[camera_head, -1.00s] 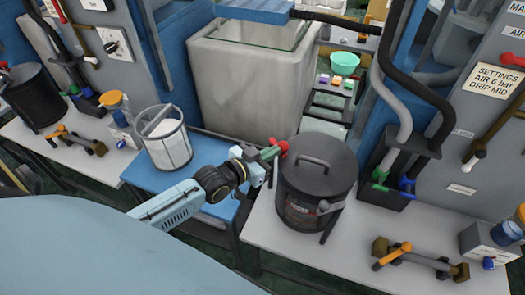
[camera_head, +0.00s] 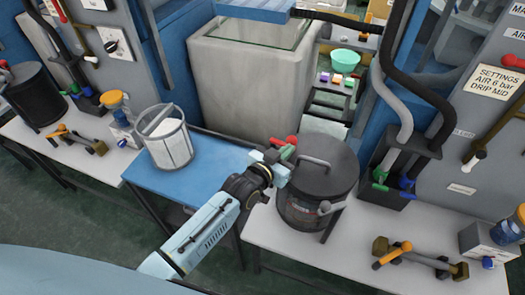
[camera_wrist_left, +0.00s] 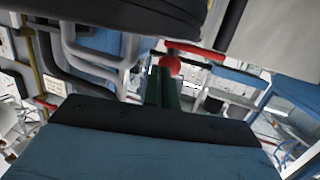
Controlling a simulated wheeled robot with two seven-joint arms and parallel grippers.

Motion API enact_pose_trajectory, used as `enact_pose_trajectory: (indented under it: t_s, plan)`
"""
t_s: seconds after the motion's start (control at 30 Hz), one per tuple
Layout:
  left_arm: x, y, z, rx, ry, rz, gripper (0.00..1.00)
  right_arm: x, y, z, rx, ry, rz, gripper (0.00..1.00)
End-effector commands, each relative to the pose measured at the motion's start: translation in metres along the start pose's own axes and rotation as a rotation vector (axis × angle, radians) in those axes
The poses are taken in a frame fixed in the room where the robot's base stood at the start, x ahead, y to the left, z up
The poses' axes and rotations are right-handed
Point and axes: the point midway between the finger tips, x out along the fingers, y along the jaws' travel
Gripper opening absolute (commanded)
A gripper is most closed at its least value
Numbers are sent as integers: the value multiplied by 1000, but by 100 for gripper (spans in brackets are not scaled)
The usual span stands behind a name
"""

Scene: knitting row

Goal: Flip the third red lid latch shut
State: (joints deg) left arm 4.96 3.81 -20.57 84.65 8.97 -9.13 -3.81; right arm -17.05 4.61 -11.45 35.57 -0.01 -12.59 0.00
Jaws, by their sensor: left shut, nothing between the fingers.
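A dark lidded pot (camera_head: 316,182) stands on the light table at the center right, with a curved handle on its lid. A red latch (camera_head: 284,140) shows at the pot's back-left rim. A grey latch-like part (camera_head: 327,207) shows at the front right. My left gripper (camera_head: 287,153) is shut and empty beside the lid's left edge, just in front of the red latch; I cannot tell whether they touch. In the left wrist view, the latch's red knob (camera_wrist_left: 172,66) shows just beyond the green fingertips (camera_wrist_left: 163,90). My right gripper is out of view.
A white-filled mesh basket (camera_head: 168,140) stands on the blue table (camera_head: 200,175) to the left. A large grey tank (camera_head: 245,85) rises behind the pot. An orange-handled valve (camera_head: 400,252) lies on the right table (camera_head: 275,228). Hoses hang at the right.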

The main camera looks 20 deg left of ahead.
Motion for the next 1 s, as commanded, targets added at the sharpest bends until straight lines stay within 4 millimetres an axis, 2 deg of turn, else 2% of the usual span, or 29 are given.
enact_pose_trajectory:
  t_s: [0.6, 0.87, 1.0]
  plan:
    - [7, 2, -2, -2, 3, -3, 0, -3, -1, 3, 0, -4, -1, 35]
    - [7, 3, -3, -2, 3, -3, 0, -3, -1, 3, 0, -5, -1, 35]
    - [1, 6, -5, -2, 1, -1, 0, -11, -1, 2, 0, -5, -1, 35]
